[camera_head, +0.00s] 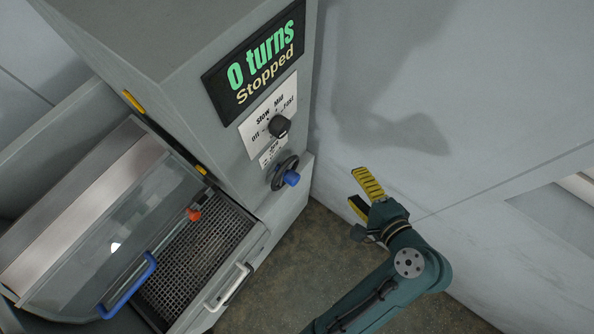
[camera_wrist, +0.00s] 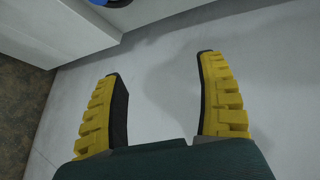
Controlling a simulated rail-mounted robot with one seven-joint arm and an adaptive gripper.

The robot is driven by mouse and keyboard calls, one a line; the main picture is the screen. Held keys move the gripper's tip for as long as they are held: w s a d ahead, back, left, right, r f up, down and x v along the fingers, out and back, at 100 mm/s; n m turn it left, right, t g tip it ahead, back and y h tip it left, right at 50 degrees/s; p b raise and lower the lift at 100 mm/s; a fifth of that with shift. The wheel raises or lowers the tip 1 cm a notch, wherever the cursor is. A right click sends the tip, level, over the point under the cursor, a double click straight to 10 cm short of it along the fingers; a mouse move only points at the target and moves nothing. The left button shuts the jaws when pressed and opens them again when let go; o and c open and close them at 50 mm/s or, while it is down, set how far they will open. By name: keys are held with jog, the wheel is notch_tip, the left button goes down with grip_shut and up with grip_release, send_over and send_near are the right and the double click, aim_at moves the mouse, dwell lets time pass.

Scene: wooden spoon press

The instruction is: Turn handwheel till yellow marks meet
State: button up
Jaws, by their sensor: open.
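The handwheel (camera_head: 284,172) is a small dark disc with a blue knob (camera_head: 292,178), on the front of the grey machine below the speed dial. Yellow marks on the wheel cannot be made out. In the wrist view only a blue edge (camera_wrist: 112,2) shows at the top, partly cut off. My gripper (camera_head: 361,194) has yellow ribbed fingers and is to the right of the handwheel, apart from it. In the wrist view the two fingers (camera_wrist: 162,68) are spread with nothing between them.
The machine's display (camera_head: 258,62) reads "0 turns" and "Stopped". A black dial (camera_head: 279,126) sits on a white label above the handwheel. At left are a clear guard with a blue handle (camera_head: 130,287), a mesh tray (camera_head: 190,262) and a white handle (camera_head: 229,287). A pale wall stands behind my gripper.

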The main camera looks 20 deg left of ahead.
aim_at(297, 182)
jog(key=s+a+f+m+g+y+b, duration=0.2)
jog(key=s+a+f+m+y+b, duration=0.15)
jog(key=s+f, duration=0.5)
jog(key=x, duration=0.5)
jog(key=w+x, duration=0.1)
jog(key=x, duration=0.5)
jog(key=w+d+b+x, duration=0.1)
jog(key=x, duration=0.5)
jog(key=shift+d+f, duration=0.1)
jog(key=shift+f, duration=0.35)
jog(key=shift+d, duration=0.1)
jog(key=c, duration=1.2)
